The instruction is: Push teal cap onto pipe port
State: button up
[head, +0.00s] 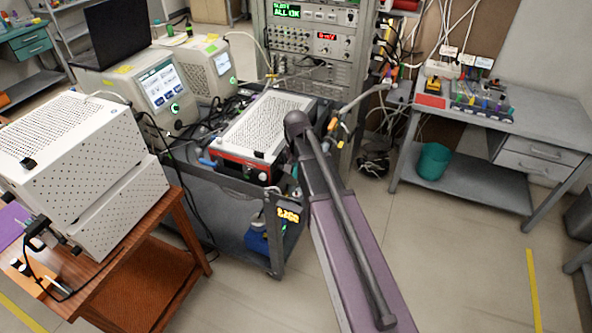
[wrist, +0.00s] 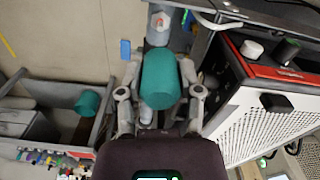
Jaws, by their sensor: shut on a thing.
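In the wrist view, the teal cap (wrist: 160,80) sits between the two fingers of my gripper (wrist: 160,92), which is shut on it. A pale grey pipe end (wrist: 158,22) lies straight beyond the cap, roughly in line with it. The cap's far edge is at or very near the pipe end; I cannot tell whether they touch or overlap. In the head view, my own arm hides the gripper and the cap.
A white perforated instrument with a red-edged front (head: 262,125) stands on the dark cart close beside my gripper; it also shows in the wrist view (wrist: 262,112). A teal bin (head: 433,160) stands on the right bench's lower shelf.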

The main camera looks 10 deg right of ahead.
jog(key=shift+m, duration=0.4)
jog(key=shift+f+b, duration=0.25)
jog(key=shift+b, duration=0.05)
jog(key=shift+f+b, duration=2.6)
jog(key=shift+m, duration=0.3)
jog(key=shift+f+b, duration=1.8)
